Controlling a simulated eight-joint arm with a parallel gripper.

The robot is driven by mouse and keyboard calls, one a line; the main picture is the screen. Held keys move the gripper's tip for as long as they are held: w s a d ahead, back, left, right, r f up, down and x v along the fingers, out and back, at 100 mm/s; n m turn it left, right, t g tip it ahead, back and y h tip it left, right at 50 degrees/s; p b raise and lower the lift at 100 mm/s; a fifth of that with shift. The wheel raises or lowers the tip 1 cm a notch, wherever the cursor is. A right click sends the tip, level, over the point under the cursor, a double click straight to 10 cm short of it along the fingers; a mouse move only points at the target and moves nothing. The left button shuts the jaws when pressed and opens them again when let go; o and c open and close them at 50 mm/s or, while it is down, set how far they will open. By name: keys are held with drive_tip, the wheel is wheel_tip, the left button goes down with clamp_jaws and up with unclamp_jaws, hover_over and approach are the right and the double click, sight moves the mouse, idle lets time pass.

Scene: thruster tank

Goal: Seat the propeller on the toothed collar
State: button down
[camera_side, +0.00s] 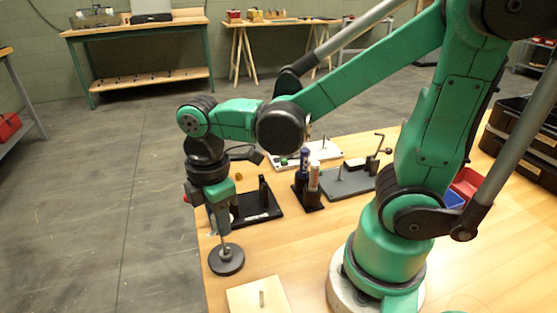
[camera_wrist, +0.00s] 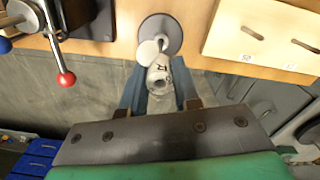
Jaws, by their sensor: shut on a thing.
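My gripper (camera_side: 223,222) points down near the table's left edge. In the wrist view its two blue-grey fingers (camera_wrist: 158,88) are closed around a pale grey hub-like part (camera_wrist: 159,74) with a dark mark and rounded pale lobes, which looks like the propeller. In the side view, the fingers mostly hide this part. A dark grey round base (camera_side: 226,261) with a thin post is directly below my gripper; the base also shows beyond the held part in the wrist view (camera_wrist: 172,33). I cannot make out the toothed collar, nor whether the held part touches the post.
A black fixture (camera_side: 262,207) with an upright stands right behind my gripper. A lever with a red ball (camera_wrist: 66,78) is at left in the wrist view. A light wooden block (camera_side: 258,297) with a slot lies in front. A marker holder (camera_side: 308,196) stands farther back.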

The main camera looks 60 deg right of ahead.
sight(223, 241)
drive_tip(key=shift+f, duration=0.75)
drive_tip(key=shift+f, duration=0.35)
drive_tip(key=shift+f, duration=0.5)
idle(0.3)
drive_tip(key=shift+f, duration=0.25)
drive_tip(key=shift+f, duration=0.2)
idle(0.3)
drive_tip(key=shift+f, duration=0.5)
drive_tip(key=shift+f, duration=0.35)
idle(0.4)
